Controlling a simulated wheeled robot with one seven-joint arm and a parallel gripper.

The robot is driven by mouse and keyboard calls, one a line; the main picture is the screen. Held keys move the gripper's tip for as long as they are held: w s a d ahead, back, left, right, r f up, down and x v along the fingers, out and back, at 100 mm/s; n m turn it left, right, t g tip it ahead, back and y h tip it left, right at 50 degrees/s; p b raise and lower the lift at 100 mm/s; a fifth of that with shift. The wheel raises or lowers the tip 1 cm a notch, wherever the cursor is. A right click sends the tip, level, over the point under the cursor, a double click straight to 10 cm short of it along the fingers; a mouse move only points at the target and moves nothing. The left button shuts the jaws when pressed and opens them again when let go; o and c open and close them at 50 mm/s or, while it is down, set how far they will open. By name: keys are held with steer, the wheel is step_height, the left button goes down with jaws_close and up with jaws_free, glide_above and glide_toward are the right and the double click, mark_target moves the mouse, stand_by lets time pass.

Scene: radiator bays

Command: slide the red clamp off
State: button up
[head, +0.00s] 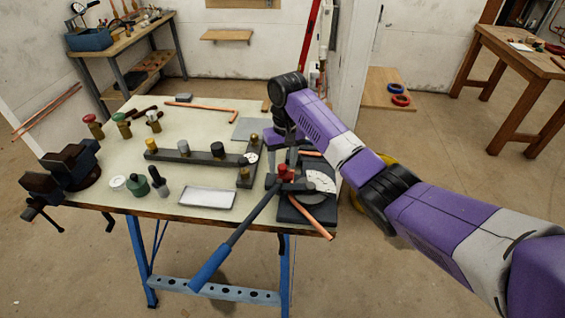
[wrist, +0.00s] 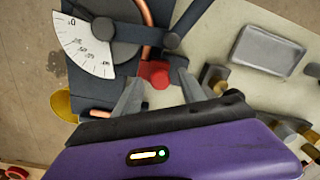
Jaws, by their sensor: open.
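The red clamp (head: 285,171) sits on the pipe bender (head: 293,212) at the right front of the bench. In the wrist view the red clamp (wrist: 156,72) lies by a bent copper pipe (wrist: 148,15), beside the white dial (wrist: 88,43) and the dark lever (wrist: 190,18). My gripper (head: 288,158) is over the bender, pointing down. In the wrist view my gripper (wrist: 160,80) is open, with one finger on each side of the clamp in the picture. I cannot tell whether either finger touches it. The clamp's underside is hidden.
The lever's blue handle (head: 210,268) sticks out past the bench's front edge. A dark pipe rig (head: 200,157) stands left of my gripper. A white tray (head: 207,198), several bottles and a vise (head: 68,172) are further left. The floor in front is clear.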

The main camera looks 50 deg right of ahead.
jaws_close()
stand_by(1.4)
